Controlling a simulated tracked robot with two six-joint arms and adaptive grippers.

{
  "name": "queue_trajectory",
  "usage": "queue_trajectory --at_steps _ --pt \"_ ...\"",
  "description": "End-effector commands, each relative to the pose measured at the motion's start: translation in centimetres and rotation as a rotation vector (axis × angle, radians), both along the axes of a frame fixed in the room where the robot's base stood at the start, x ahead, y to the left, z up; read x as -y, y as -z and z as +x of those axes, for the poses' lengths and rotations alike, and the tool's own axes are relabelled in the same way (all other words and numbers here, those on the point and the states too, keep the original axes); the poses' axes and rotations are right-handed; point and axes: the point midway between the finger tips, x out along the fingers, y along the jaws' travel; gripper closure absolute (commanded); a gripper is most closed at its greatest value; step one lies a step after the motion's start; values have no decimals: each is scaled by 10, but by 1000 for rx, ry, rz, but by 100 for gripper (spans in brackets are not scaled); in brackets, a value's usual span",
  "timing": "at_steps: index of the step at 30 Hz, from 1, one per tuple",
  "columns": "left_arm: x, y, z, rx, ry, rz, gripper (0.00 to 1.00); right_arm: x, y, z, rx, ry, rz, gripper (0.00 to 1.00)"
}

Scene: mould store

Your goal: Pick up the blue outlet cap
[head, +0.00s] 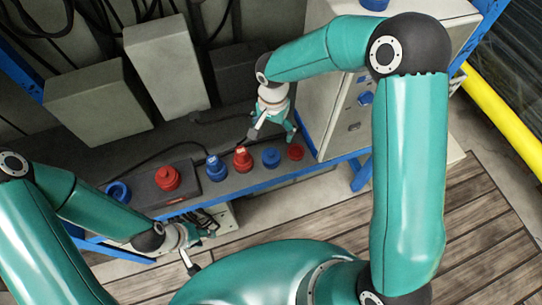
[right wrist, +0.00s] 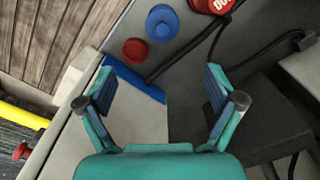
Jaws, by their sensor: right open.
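Several blue and red caps stand along the grey shelf. A low round blue cap (head: 271,157) sits near the shelf's right end, and it also shows at the top of the right wrist view (right wrist: 162,22). A taller blue cap (head: 215,168) and another blue cap (head: 118,193) stand further left. I cannot tell which is the outlet cap. My right gripper (head: 272,131) is open and empty above and behind the low blue cap; in the right wrist view its fingers (right wrist: 160,80) are spread. My left gripper (head: 203,249) is low before the shelf edge, its fingers unclear.
A low red cap (head: 295,151) sits right of the low blue one, and a red lettered cap (head: 242,158) left of it. A red button (head: 167,178) is on a dark box. A pale cabinet (head: 338,95) stands close on the right. A dark cable crosses the shelf.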

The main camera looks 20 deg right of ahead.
Motion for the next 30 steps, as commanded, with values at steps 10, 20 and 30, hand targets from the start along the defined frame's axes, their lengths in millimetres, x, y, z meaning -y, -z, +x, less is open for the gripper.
queue_trajectory --at_steps 10,20,30 --pt "0 -5 0 0 0 0 60 0 72 -1 -5 -1 1 8" --pt "0 -9 0 0 0 0 60 -2 95 0 -4 -3 1 8" --pt "0 -19 0 0 0 0 60 -5 137 2 -2 -2 2 8"
